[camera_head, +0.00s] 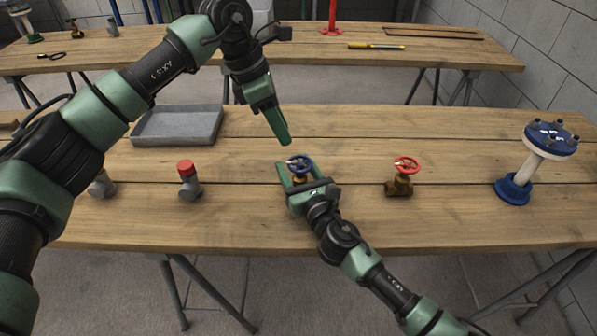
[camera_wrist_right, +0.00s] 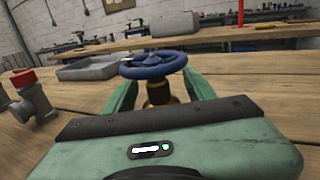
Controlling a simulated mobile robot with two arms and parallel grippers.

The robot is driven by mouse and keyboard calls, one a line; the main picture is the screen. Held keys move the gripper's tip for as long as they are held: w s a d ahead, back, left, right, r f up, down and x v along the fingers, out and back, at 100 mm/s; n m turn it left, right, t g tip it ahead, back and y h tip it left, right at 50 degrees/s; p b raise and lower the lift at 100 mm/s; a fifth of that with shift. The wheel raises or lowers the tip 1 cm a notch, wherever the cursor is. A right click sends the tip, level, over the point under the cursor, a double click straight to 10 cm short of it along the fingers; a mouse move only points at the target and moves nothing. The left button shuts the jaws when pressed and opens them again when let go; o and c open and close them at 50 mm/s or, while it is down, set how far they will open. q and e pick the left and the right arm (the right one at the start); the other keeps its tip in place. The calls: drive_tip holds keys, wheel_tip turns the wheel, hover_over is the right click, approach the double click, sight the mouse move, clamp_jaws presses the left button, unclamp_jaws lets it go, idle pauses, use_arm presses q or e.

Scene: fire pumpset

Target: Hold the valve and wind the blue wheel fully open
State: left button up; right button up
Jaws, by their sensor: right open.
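The blue wheel (camera_head: 300,163) sits on top of a brass valve (camera_head: 299,179) near the middle of the front workbench. It shows larger in the right wrist view (camera_wrist_right: 153,66), with the brass body (camera_wrist_right: 157,94) below it. My right gripper (camera_head: 303,181) is open and low at the valve, its two fingers on either side of the brass body below the wheel. Whether the fingers touch the brass cannot be told. My left gripper (camera_head: 286,140) points down just above and left of the wheel, apart from it. Its fingers overlap in the head view, so their opening is unclear.
A red-wheeled brass valve (camera_head: 399,180) stands to the right, and a blue-flanged white pipe piece (camera_head: 540,150) further right. A red-capped grey fitting (camera_head: 189,182) stands to the left. A grey tray (camera_head: 150,127) lies behind it. Bare wood separates these things.

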clamp_jaws()
drive_tip(key=shift+f, duration=0.1)
idle(1.7)
